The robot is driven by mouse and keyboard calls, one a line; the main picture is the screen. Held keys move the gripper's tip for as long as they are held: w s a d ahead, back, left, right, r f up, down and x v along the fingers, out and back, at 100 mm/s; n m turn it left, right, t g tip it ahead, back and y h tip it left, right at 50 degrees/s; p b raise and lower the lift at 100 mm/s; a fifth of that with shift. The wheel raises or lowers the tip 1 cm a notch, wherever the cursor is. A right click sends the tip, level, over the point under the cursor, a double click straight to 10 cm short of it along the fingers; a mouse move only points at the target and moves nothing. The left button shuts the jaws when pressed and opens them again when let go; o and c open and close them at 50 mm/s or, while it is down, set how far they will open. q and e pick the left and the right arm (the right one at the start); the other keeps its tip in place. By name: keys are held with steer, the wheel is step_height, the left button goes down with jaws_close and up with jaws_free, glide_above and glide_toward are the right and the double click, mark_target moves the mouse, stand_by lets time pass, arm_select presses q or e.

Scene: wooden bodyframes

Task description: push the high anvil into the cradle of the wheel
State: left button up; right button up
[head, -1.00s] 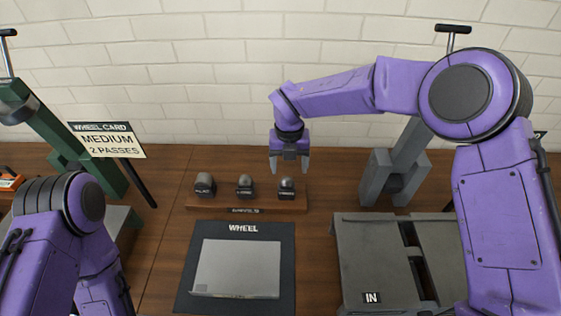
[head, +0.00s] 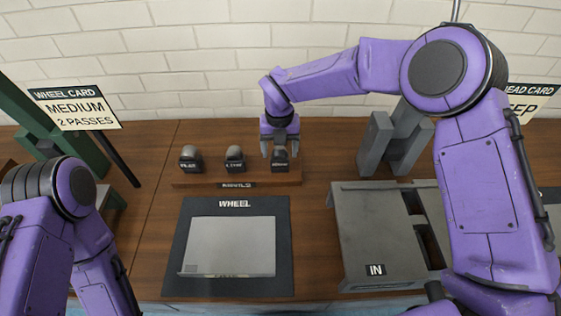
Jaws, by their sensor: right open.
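Three dark anvils with rounded grey tops stand in a row on a wooden rack (head: 200,181) marked as anvils: a left one (head: 191,159), a middle one (head: 235,159) and a right one (head: 280,163). Their labels are too small to read surely, so I cannot tell which is the high one by its label. My right gripper (head: 280,152) is open, pointing down, with its fingers at either side of the right anvil's top. Contact cannot be told. The green wheel frame (head: 62,130) stands at the left; its cradle cannot be made out. My left gripper is not in view.
A wheel card (head: 75,108) reads medium, 2 passes. A dark mat (head: 272,285) marked WHEEL bears a grey sheet (head: 230,245). A grey table (head: 370,225) marked IN and a grey machine (head: 395,145) stand at the right. A bead card (head: 527,97) is partly hidden.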

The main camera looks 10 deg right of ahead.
mark_target(280, 148)
steer(key=shift+s+r, duration=0.4)
steer(key=shift+s, duration=0.1)
steer(key=shift+w+f, duration=0.15)
steer(key=shift+w, duration=0.05)
steer(key=c, duration=1.1)
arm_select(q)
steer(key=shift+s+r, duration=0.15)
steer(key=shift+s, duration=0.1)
arm_select(e)
steer(key=shift+c, duration=0.3)
steer(key=shift+r, duration=0.3)
steer(key=shift+c, duration=1.1)
arm_select(q)
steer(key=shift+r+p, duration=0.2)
steer(key=shift+p, duration=0.1)
arm_select(e)
steer(key=shift+r, duration=0.1)
jaws_close()
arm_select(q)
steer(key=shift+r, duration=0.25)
arm_select(e)
steer(key=shift+r, duration=0.45)
arm_select(q)
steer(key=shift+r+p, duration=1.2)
steer(key=shift+p, duration=0.25)
arm_select(e)
steer(key=shift+r, duration=1.8)
